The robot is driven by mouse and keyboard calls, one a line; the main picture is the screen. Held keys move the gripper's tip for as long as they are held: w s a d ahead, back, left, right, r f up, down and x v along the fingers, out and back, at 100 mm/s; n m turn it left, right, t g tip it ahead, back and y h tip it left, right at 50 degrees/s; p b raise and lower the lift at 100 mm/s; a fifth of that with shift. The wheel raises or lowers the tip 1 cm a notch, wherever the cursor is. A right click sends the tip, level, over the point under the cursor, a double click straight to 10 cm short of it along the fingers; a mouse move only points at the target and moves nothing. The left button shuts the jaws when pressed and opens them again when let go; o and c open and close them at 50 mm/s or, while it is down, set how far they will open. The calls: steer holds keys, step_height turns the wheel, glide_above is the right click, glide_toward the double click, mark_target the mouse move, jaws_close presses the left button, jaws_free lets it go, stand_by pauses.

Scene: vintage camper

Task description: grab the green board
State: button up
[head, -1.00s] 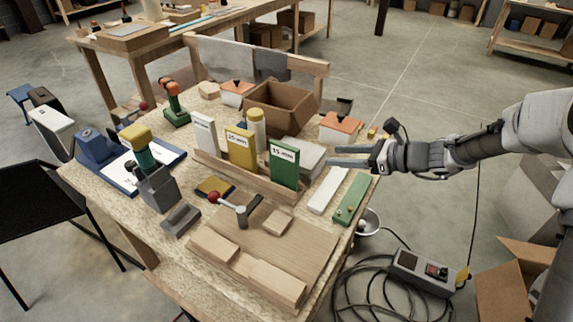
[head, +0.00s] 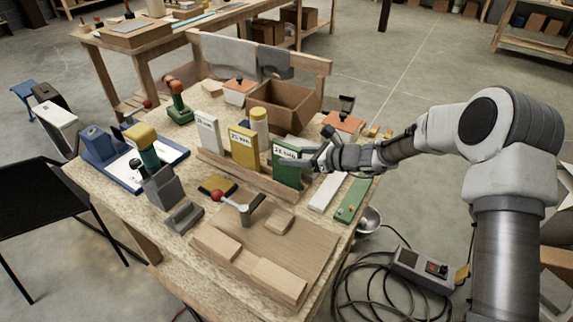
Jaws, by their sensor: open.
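The green board (head: 286,177) stands upright with a white label in a wooden rack (head: 236,172) on the workbench. It is at the right end of a row with a yellow board (head: 243,148) and a white board (head: 208,131). My gripper (head: 294,162) is open at the upper right of the green board, with its fingers pointing left across the board's top part. A flat green strip (head: 354,199) lies at the bench's right edge.
A white strip (head: 327,192) lies beside the green strip. A cardboard box (head: 283,103) and a yellow-white cylinder (head: 259,123) stand behind the rack. In front are a wooden panel (head: 262,255) with blocks and a red-knobbed lever (head: 217,196).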

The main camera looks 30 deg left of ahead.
steer(key=x, duration=0.2)
steer(key=shift+w+a+f, duration=0.1)
steer(key=shift+a+f, duration=0.05)
steer(key=shift+a, duration=0.05)
jaws_close()
